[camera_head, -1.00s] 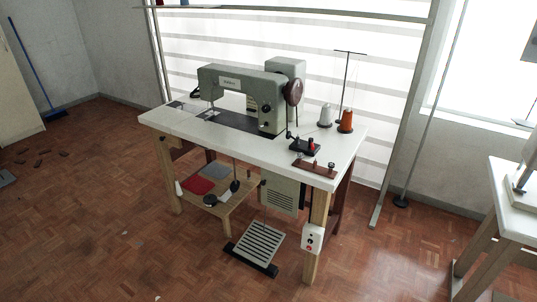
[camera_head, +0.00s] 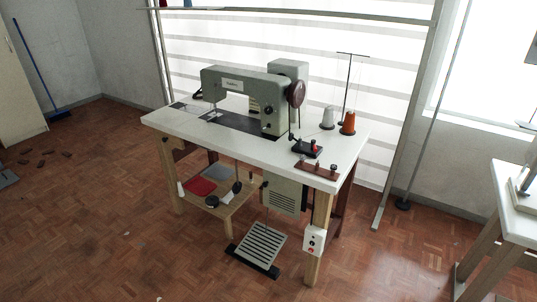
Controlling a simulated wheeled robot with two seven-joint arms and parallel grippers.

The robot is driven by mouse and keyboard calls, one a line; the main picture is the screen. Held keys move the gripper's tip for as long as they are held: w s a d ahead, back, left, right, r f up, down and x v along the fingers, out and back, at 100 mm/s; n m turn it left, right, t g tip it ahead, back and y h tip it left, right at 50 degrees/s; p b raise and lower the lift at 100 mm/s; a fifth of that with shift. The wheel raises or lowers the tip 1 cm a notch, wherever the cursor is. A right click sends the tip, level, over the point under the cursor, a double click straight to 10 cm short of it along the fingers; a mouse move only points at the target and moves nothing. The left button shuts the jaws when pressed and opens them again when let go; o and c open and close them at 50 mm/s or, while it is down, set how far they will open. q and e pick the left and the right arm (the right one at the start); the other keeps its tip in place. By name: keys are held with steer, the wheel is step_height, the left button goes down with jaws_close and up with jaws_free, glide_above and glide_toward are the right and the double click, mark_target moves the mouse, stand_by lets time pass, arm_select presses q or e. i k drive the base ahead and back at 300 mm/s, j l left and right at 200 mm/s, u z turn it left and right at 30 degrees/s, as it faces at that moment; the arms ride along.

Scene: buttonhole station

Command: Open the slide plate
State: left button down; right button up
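The grey-green sewing machine (camera_head: 236,84) stands on a white-topped table (camera_head: 300,160) in the middle of the view. Its dark bed (camera_head: 243,123) is set into the table top. A small plate area (camera_head: 187,106) shows at the bed's left end, left of the needle; it is too small to tell whether the slide plate is open or shut. The presser foot and needle area (camera_head: 211,116) hangs below the machine's left end. Neither of my grippers is in view.
White (camera_head: 328,118) and orange (camera_head: 348,123) thread cones stand at the table's right. A foot pedal (camera_head: 262,244) lies on the floor beneath. A wooden shelf (camera_head: 232,207) holds small items below. Another white table (camera_head: 510,205) stands at right. The floor in front is clear.

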mark_target(189, 109)
steer(key=i+j+z, duration=0.1)
steer(key=i+j, duration=0.35)
steer(key=i+j+z, duration=0.1)
steer(key=i+j, duration=0.35)
steer(key=j, duration=0.2)
